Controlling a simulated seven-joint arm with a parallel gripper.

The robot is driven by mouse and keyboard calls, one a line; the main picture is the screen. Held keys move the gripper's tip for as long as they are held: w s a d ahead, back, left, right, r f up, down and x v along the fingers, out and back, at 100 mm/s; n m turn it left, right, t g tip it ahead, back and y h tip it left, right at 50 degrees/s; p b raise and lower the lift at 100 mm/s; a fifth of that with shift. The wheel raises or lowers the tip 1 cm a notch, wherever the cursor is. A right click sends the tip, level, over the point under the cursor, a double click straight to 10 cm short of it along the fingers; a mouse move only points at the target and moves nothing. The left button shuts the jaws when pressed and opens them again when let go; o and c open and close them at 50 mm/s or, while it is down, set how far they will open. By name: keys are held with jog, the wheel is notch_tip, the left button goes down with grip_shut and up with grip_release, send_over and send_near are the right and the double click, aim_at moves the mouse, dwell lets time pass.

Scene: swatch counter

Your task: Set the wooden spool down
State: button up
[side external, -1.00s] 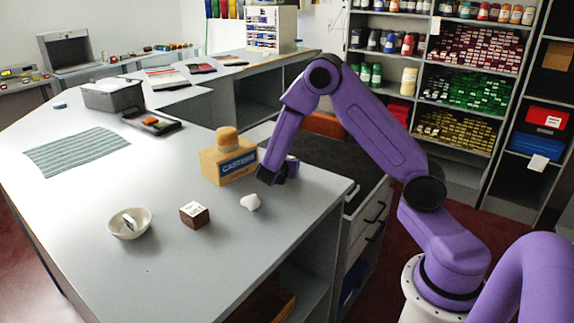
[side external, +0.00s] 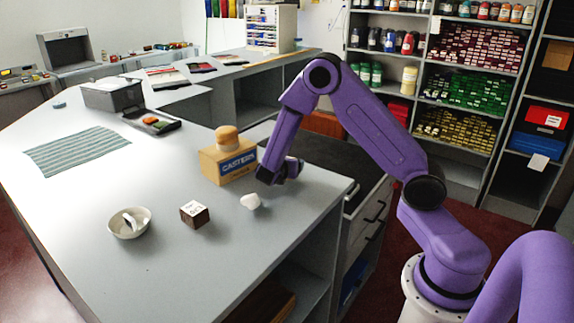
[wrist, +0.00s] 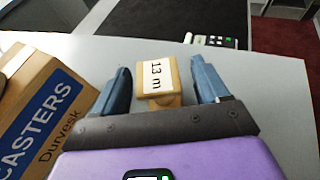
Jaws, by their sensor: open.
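The wooden spool (wrist: 158,72), pale wood with a white "13 m" label, lies between my fingers in the wrist view. Gaps show between it and both fingers. My gripper (wrist: 161,66) is open around it. In the side view my gripper (side external: 280,178) is low over the counter (side external: 190,265), just right of the CASTERS box. The spool is not clearly visible there, as my gripper covers that spot. I cannot tell exactly how the spool's underside meets the counter.
The cardboard CASTERS box (side external: 229,164) stands close beside my gripper, with a round tan object (side external: 227,138) on top. A white lump (side external: 250,201), a dark labelled cube (side external: 194,214) and a white bowl (side external: 130,223) are nearer the front. The counter edge is close on the right.

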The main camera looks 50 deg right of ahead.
jog(key=v, duration=1)
jog(key=shift+s+a, duration=0.1)
jog(key=shift+a, duration=0.15)
jog(key=shift+s+a+r, duration=0.25)
jog(key=shift+s+a, duration=0.05)
jog(key=shift+a, duration=0.15)
jog(key=s+a+r+m+g+y, duration=0.1)
jog(key=s+a+m+y, duration=0.2)
jog(key=s, duration=0.6)
jog(key=s+a+r+m+g+y, duration=0.1)
jog(key=s+a+m+g+y, duration=0.1)
jog(key=s, duration=0.8)
jog(key=s+a+r+m+g+y, duration=0.1)
jog(key=s+a+m+y, duration=0.3)
jog(key=s, duration=0.5)
jog(key=a+y, duration=0.2)
jog(key=y, duration=0.1)
jog(key=shift+s+a+m+g+y, duration=0.3)
jog(key=shift+s+m+g+y, duration=0.1)
